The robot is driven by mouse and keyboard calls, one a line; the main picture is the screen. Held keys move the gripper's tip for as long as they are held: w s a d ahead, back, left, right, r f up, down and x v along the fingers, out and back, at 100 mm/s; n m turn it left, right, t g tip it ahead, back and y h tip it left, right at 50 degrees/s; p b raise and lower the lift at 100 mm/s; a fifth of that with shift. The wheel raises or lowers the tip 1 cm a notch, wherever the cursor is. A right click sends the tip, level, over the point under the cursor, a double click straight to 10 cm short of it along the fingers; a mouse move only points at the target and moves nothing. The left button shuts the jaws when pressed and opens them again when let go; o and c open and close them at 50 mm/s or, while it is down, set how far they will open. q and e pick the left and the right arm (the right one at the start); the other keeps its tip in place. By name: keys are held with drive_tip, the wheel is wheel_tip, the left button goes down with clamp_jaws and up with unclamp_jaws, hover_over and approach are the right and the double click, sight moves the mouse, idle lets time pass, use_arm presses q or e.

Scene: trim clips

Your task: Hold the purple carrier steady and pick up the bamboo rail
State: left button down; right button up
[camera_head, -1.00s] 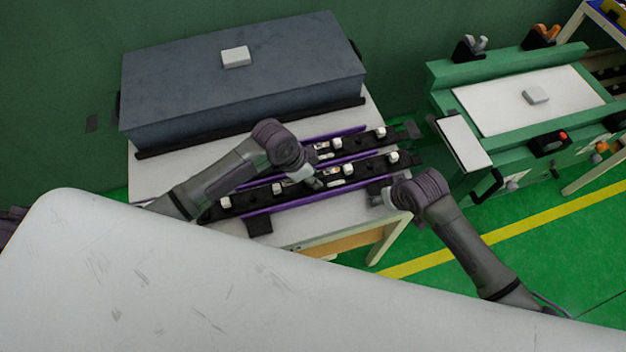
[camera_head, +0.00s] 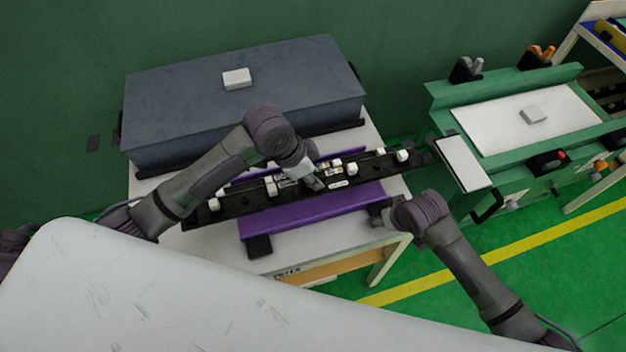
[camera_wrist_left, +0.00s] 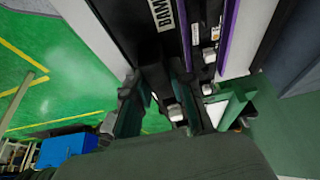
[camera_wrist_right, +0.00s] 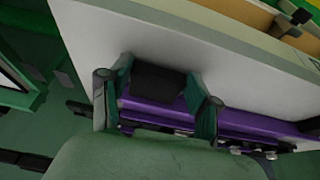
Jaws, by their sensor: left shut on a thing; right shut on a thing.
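The bamboo rail (camera_head: 232,205) is a long black bar with white clips. A white label with partly visible lettering shows on it in the left wrist view (camera_wrist_left: 152,65). My left gripper (camera_head: 314,184) is shut on its middle and holds it above the purple carrier (camera_head: 315,213). In the left wrist view, the fingers of my left gripper (camera_wrist_left: 160,105) stand either side of the rail. My right gripper (camera_head: 380,215) is shut on the carrier's black end block (camera_wrist_right: 158,82), at the front right. The rail hides part of the carrier.
The carrier stands on a white table (camera_head: 290,258). A second black rail with white clips is partly hidden behind the raised one. A large grey box (camera_head: 240,105) fills the table's back. A green bench (camera_head: 440,100) stands close on the right. A pale surface (camera_head: 150,290) covers the foreground.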

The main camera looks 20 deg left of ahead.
drive_tip(key=o, duration=1.4)
drive_tip(key=shift+r, duration=0.1)
